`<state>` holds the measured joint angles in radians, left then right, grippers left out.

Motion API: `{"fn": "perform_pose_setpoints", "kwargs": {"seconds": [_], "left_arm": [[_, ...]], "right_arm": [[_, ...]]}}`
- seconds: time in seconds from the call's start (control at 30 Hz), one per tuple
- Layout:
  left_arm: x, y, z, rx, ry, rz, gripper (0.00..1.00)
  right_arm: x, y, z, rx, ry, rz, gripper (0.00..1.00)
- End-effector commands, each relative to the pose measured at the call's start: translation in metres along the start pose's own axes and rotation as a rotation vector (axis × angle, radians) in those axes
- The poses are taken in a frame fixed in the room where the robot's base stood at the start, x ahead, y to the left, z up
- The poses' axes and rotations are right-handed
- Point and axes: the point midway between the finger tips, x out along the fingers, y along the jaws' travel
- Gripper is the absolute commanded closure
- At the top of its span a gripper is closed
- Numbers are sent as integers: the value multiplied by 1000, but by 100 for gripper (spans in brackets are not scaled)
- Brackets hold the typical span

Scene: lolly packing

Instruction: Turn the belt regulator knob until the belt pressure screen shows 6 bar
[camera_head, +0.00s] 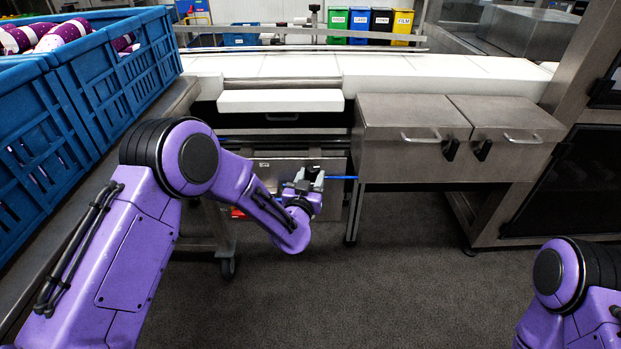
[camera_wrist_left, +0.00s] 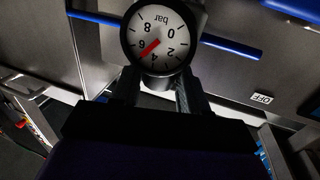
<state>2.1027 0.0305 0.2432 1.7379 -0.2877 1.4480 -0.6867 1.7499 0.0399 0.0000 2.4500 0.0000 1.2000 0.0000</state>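The pressure gauge (camera_wrist_left: 157,38) has a white round face marked in bar and appears upside down in the left wrist view. Its red needle points between the 4 and the 6. A dark, rounded part, perhaps the regulator knob (camera_wrist_left: 158,80), shows just below the gauge. My left gripper (camera_wrist_left: 160,96) has its fingers apart, one on each side of that part; I cannot tell whether they press on it. In the head view my left gripper (camera_head: 308,180) is in front of a metal panel under the conveyor, and the knob is not clearly visible there.
A blue hose (camera_head: 341,178) runs right from the gripper. Metal cabinets (camera_head: 413,125) stand to the right under the white belt (camera_head: 440,68). Blue crates (camera_head: 118,75) stand at left. My right arm shows at lower right, its gripper out of frame. The floor between is clear.

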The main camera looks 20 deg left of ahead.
Motion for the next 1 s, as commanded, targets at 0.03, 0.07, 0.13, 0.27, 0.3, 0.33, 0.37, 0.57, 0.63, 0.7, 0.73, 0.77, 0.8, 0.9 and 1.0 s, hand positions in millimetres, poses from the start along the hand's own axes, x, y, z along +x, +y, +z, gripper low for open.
{"fn": "perform_pose_setpoints", "kwargs": {"seconds": [0.03,0.07,0.13,0.27,0.3,0.33,0.37,0.57,0.63,0.7,0.73,0.77,0.8,0.9,1.0], "left_arm": [[0,0,0,0,0,0,87],[0,0,0,0,0,2,87],[0,-1,0,2,2,21,86],[1,-4,0,3,5,135,86],[1,-5,0,2,5,179,86],[1,-6,1,2,5,211,86],[2,-7,1,2,5,243,86],[2,-9,0,0,4,386,86],[2,-9,0,0,2,406,86],[2,-10,0,-1,1,412,86],[2,-10,0,-1,0,413,86],[2,-10,0,-1,0,412,86],[2,-10,0,-1,0,412,86],[2,-10,0,0,0,411,86],[2,-10,0,0,0,411,33]], "right_arm": [[0,0,0,0,0,0,57],[0,0,0,0,0,0,57],[0,0,0,0,0,0,57],[3,0,1,0,0,0,57],[4,0,2,0,0,0,57],[5,0,2,0,0,0,57],[6,0,2,0,0,0,57],[10,-1,4,0,0,0,57],[10,-1,4,0,0,0,57],[10,-1,4,0,0,0,57],[10,-1,4,0,0,0,57],[10,-1,4,0,0,0,57],[10,-1,4,0,0,0,57],[10,-1,4,0,0,0,57],[10,-1,4,0,0,0,57]]}}
